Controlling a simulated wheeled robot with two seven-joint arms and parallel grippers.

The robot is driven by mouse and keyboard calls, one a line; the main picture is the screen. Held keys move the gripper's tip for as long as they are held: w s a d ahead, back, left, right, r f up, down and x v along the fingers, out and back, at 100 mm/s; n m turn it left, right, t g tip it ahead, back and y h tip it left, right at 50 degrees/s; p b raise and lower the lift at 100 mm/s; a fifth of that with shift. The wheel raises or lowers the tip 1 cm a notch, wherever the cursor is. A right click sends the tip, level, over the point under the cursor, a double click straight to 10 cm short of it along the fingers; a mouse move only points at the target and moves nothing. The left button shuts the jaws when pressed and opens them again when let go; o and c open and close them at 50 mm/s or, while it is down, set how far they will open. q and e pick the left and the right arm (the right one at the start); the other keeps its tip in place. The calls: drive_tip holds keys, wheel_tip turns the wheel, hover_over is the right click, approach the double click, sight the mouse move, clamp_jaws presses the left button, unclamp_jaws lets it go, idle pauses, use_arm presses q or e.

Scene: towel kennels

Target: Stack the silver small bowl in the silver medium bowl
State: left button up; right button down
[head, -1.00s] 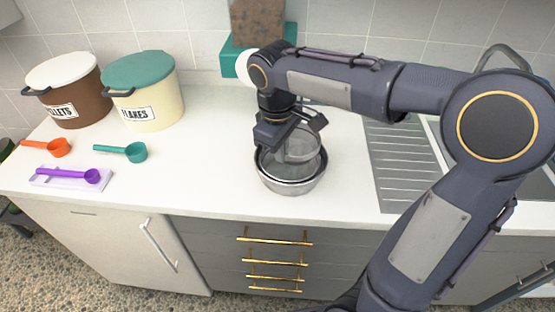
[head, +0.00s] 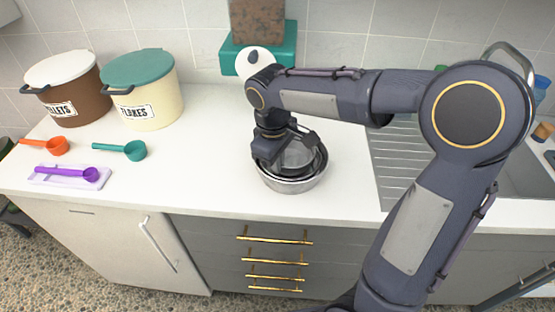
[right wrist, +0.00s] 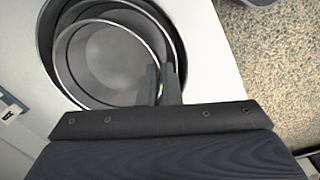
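The silver small bowl (head: 297,154) is inside the silver medium bowl (head: 293,184) on the counter, in the head view. In the right wrist view the small bowl (right wrist: 105,62) sits off-centre within wider dark rims. My right gripper (right wrist: 160,78) has its two fingers close together on either side of the small bowl's rim. In the head view the right gripper (head: 287,145) is over the bowls and hides part of their far left side. Whether the small bowl touches the bottom is hidden. My left gripper is not in view.
A teal-lidded canister (head: 142,92) and a brown canister (head: 70,92) stand at the back left. Orange, teal (head: 133,151) and purple scoops lie in front of them. A sink drainboard (head: 400,170) is right of the bowls. The counter's front edge is close to the bowls.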

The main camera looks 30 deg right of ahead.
drive_tip(key=shift+f, duration=0.15)
drive_tip(key=c, duration=1.6)
unclamp_jaws()
drive_tip(key=shift+r, duration=0.25)
wheel_tip(320, 180, up, 13)
drive_tip(key=a+p, duration=0.1)
drive_tip(key=p, duration=0.1)
drive_tip(key=s+f+m+t+y, duration=0.1)
drive_tip(key=s+f+m, duration=0.1)
drive_tip(key=s, duration=0.4)
drive_tip(key=s+f+m+t+y, duration=0.2)
drive_tip(key=s+f+m, duration=0.1)
drive_tip(key=s+f, duration=0.2)
drive_tip(key=s+a+f+m+t+y, duration=0.1)
drive_tip(key=s+f+m+t, duration=0.1)
drive_tip(key=s, duration=0.6)
drive_tip(key=shift+a+f+m+y, duration=0.1)
drive_tip(key=shift+f+m+y, duration=0.35)
drive_tip(key=shift+f, duration=0.4)
